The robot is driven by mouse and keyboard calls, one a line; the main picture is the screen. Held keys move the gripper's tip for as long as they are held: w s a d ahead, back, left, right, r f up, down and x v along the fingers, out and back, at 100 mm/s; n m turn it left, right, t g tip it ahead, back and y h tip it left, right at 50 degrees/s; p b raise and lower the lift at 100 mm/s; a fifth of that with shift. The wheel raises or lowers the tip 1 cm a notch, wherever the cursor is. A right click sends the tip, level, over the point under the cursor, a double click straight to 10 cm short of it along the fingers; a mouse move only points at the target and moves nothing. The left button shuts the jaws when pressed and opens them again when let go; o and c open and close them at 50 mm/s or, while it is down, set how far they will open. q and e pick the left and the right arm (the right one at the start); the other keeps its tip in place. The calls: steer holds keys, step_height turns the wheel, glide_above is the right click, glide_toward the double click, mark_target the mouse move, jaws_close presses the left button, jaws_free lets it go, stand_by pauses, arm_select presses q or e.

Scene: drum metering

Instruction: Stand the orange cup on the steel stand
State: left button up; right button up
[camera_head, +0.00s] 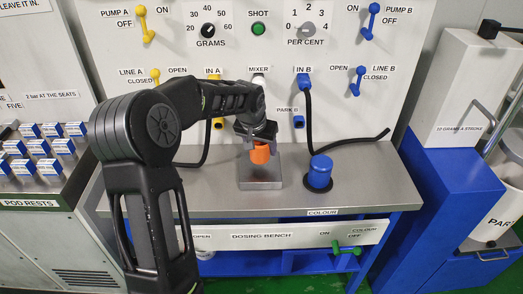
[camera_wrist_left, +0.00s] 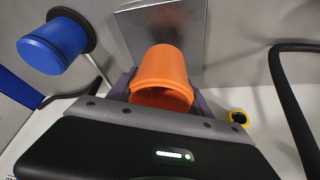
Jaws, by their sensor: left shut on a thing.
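The orange cup (camera_head: 260,155) is held in my left gripper (camera_head: 258,143), just under the mixer outlet. The gripper is shut on it. In the left wrist view the cup (camera_wrist_left: 163,80) sits between the fingers, its round end toward the camera. The steel stand (camera_head: 261,180) is a square metal block on the bench, below the cup in the head view. Its flat plate also shows behind the cup in the left wrist view (camera_wrist_left: 195,25). I cannot tell whether the cup touches the stand. My right gripper is not in view.
A blue cylinder (camera_head: 320,173) on a dark base stands right of the stand on the steel bench (camera_head: 378,190). A black hose (camera_head: 350,143) hangs from IN B behind it. My left arm covers the bench's left part. The bench's right end is clear.

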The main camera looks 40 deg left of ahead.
mark_target(261, 153)
arm_select(q)
steer(key=shift+w, duration=0.15)
steer(key=shift+f+p, duration=0.35)
steer(key=shift+f, duration=1.35)
steer(key=shift+f, duration=0.2)
steer(key=o, duration=1.4)
steer(key=shift+c, duration=0.2)
steer(key=shift+r, duration=0.4)
steer(key=b+v, duration=0.1)
steer(key=v, duration=1)
steer(key=shift+s+r, duration=0.25)
steer(key=shift+s, duration=0.05)
